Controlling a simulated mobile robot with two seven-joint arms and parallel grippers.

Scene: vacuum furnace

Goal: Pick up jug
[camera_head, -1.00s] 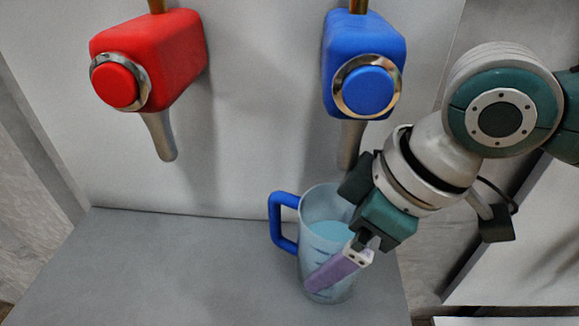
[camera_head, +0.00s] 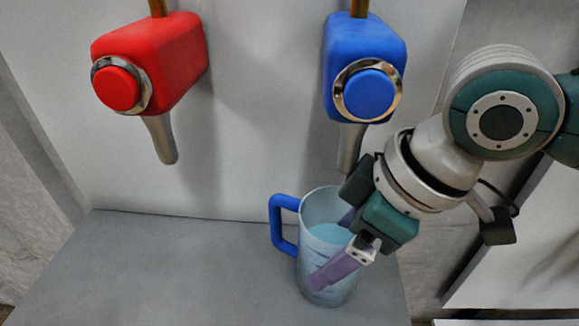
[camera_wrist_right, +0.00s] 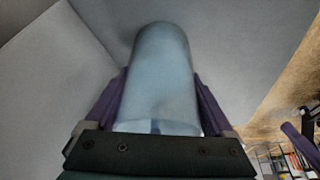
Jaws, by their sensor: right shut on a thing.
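A translucent jug (camera_head: 320,270) with a blue handle (camera_head: 283,225) on its left stands upright on the grey surface under the blue tap. Bluish liquid shows inside it. My right gripper (camera_head: 335,258) reaches in from the right, its purple fingers on either side of the jug body. In the right wrist view the jug (camera_wrist_right: 163,80) fills the space between the two fingers (camera_wrist_right: 160,105), which touch its sides. The gripper is shut on the jug. My left gripper is not in view.
A red tap (camera_head: 150,62) and a blue tap (camera_head: 366,65) stick out from the white back wall, the blue one with its spout just above the jug. The grey surface (camera_head: 180,270) left of the jug is clear. Its right edge is close to the jug.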

